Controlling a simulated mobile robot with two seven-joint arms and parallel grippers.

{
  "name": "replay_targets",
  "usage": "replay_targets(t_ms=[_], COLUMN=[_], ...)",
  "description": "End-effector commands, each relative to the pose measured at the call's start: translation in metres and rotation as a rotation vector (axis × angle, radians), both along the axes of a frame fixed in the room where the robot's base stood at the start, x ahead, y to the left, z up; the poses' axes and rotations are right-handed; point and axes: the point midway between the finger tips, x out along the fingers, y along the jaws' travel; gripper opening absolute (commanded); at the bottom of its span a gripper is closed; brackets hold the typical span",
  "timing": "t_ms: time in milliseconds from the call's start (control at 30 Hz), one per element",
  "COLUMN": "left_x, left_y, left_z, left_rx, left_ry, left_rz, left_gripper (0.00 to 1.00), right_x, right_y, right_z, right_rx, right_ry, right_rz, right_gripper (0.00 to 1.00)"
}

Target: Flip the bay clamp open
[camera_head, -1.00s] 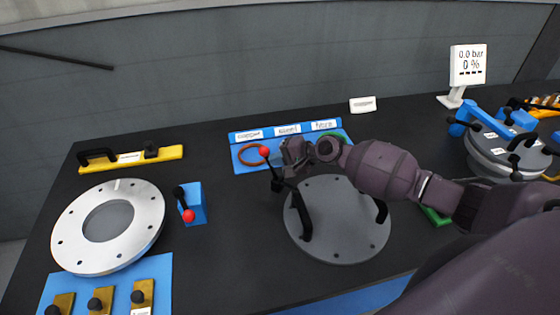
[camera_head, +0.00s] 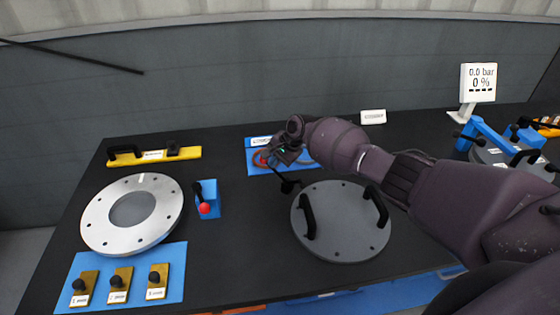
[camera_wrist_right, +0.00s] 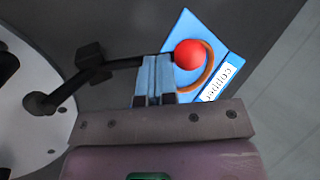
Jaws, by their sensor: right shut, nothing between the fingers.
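The clamp beside the grey round plate (camera_head: 342,238) has a black body (camera_head: 288,186) and a black lever ending in a red ball (camera_wrist_right: 190,55). The lever runs from the body toward the blue mat, away from the plate. In the head view my right gripper (camera_head: 280,156) is over the lever's end and partly hides it. In the right wrist view its light blue fingers (camera_wrist_right: 154,72) are shut and empty, close beside the lever and ball; contact cannot be told. A second lever with a red ball (camera_head: 205,208) stands on a blue block. My left gripper is out of view.
A white flanged ring (camera_head: 95,225) lies at the left, above a blue mat (camera_head: 175,260) with several brass blocks. A yellow bar (camera_head: 185,154) is behind. A gauge display (camera_head: 478,82) stands at the back right.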

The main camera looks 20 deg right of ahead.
Motion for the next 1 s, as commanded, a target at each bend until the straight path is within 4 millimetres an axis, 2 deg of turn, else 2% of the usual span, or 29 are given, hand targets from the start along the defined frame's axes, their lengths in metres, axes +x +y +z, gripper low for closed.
replay_targets(t_ms=[400, 1000], left_x=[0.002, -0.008], left_y=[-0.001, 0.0], left_z=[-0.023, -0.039], left_rx=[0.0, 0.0], left_ry=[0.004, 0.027], left_rz=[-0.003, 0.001], left_gripper=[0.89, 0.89], right_x=[0.013, 0.017], right_y=[0.009, 0.01], right_z=[-0.02, -0.028], right_rx=[-0.137, -0.136], right_ry=[0.234, 0.231], right_rz=[0.001, 0.0], right_gripper=[0.0, 0.0])
